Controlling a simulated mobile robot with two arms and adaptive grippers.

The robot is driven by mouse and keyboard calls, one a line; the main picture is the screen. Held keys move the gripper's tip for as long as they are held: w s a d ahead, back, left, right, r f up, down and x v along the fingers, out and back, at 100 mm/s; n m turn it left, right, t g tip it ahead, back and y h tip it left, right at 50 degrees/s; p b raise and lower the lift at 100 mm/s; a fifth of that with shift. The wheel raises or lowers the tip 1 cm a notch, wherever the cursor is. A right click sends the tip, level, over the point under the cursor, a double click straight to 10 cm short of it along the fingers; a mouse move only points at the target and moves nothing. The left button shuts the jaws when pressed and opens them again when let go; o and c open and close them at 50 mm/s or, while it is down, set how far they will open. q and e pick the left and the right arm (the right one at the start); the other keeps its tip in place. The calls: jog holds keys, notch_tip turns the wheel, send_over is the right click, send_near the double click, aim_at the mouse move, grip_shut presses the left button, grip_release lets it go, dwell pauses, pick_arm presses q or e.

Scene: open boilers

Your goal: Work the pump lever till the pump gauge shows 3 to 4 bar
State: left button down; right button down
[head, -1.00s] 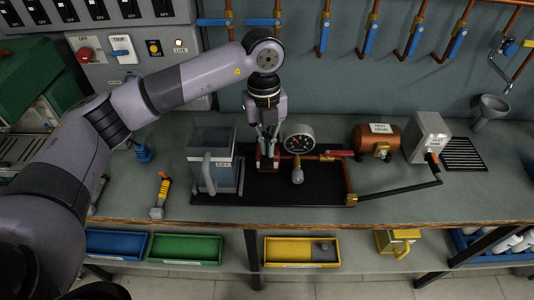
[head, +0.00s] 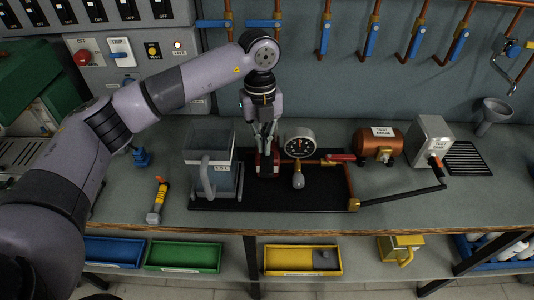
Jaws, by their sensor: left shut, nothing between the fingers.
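The pump gauge (head: 299,143) is a round dial with a dark face and light rim, on copper pipe on the black base plate (head: 315,192). Its reading is too small to tell. The red pump body (head: 268,165) stands left of the gauge, partly hidden by my left gripper (head: 265,150). My left gripper points down at the pump and is shut with nothing between its fingers. I cannot make out the pump lever apart from the gripper and pump. A clear tank (head: 222,172) with a grey handle stands left of the pump. My right gripper is not in view.
A yellow-handled tool (head: 158,200) lies at left. Shelf trays, including a yellow one (head: 302,260), sit below. The bench front right is clear.

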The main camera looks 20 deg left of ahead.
pick_arm(q)
notch_tip(320, 180, up, 12)
jog(key=w, duration=0.1)
jog(key=shift+a, duration=0.3)
dwell(1.0)
